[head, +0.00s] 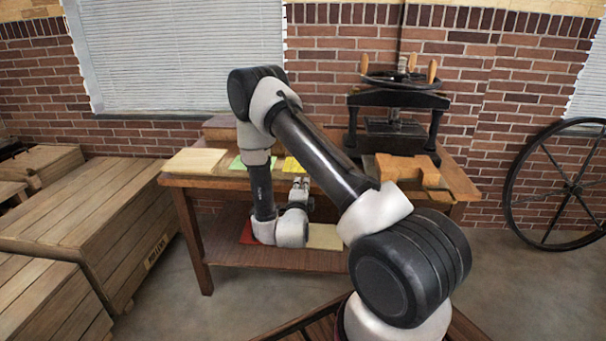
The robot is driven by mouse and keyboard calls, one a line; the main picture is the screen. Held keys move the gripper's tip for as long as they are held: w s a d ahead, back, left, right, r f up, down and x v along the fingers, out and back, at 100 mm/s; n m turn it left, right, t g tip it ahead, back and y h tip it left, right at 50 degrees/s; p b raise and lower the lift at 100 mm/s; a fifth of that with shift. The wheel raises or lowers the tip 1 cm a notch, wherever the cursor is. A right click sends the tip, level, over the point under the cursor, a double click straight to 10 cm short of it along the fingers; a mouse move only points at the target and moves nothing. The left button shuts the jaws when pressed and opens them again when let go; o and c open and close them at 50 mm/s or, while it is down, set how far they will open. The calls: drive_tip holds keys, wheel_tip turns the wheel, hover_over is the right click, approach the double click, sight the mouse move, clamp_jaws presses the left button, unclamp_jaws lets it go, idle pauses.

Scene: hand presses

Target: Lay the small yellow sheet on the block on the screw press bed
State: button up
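The small yellow sheet (293,164) lies on the wooden table, partly hidden by my arm. The screw press (395,110) stands at the back right of the table, with a dark frame and a wheel with wooden handles on top. Its bed (400,143) is partly hidden behind a wooden piece, and I cannot make out a block on it clearly. My gripper (300,182) is at the table's front edge, just in front of the yellow sheet in the picture. It is too small to tell whether its fingers are open or shut, or whether they touch the sheet.
A green sheet (249,165) and a cream stack (195,161) lie left of the yellow sheet. An orange-brown wooden piece (408,170) stands in front of the press. The lower shelf (280,258) holds red and cream sheets. Wooden crates (95,225) fill the left side.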

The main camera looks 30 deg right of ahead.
drive_tip(key=x, duration=0.9)
drive_tip(key=shift+c, duration=0.6)
clamp_jaws()
drive_tip(key=shift+r, duration=1.55)
drive_tip(key=r+v, duration=0.3)
drive_tip(key=v, duration=1.9)
